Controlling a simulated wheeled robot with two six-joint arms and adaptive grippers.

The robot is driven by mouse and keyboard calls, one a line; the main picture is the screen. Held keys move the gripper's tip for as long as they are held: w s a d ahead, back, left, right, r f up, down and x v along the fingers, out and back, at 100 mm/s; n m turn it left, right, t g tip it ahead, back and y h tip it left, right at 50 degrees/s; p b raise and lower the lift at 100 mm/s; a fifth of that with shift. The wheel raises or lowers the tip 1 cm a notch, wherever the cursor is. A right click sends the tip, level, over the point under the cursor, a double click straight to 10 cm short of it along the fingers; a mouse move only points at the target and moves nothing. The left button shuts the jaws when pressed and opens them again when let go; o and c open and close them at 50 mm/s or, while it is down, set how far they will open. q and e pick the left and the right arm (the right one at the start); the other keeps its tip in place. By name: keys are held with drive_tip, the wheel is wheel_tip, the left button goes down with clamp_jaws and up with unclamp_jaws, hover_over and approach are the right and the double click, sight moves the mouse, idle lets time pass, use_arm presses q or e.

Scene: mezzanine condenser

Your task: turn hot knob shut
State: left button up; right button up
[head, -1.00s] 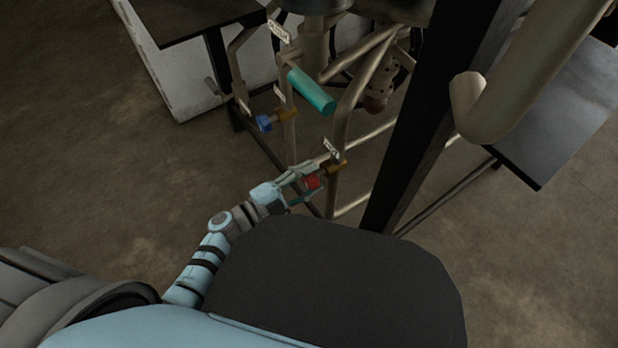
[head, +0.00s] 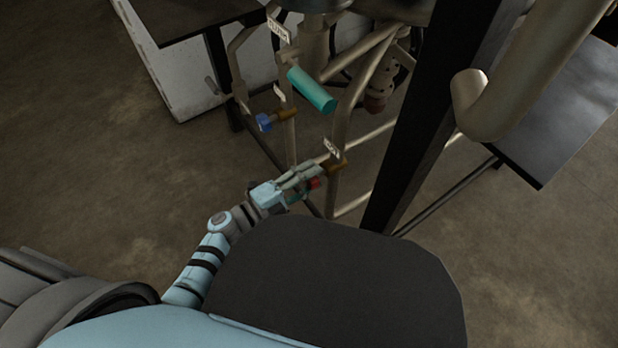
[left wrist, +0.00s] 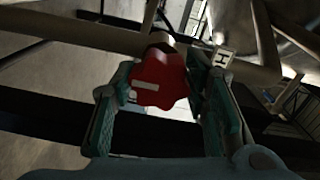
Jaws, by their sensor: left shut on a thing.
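The hot knob is red and lobed, with a pale bar mark on its face. It shows large in the left wrist view (left wrist: 158,80) and as a small red patch in the head view (head: 315,183). It sits on a brass valve body (head: 335,167) on a pipe, below a small white tag (head: 332,149). My left gripper (head: 308,184) is shut on the red knob. In the left wrist view its two teal fingers (left wrist: 162,95) stand on either side of the knob. My right gripper is in neither view.
A blue knob (head: 263,122) on another brass valve is up and left. A teal cylinder (head: 312,91) hangs between the pipes. A black post (head: 430,110) stands right of the valve, and a dark table (head: 575,120) is at the right. The floor at left is clear.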

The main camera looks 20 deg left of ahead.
use_arm(q)
drive_tip(key=o, duration=1.2)
drive_tip(key=shift+c, duration=0.2)
drive_tip(key=shift+s, duration=0.1)
drive_tip(key=v, duration=1.2)
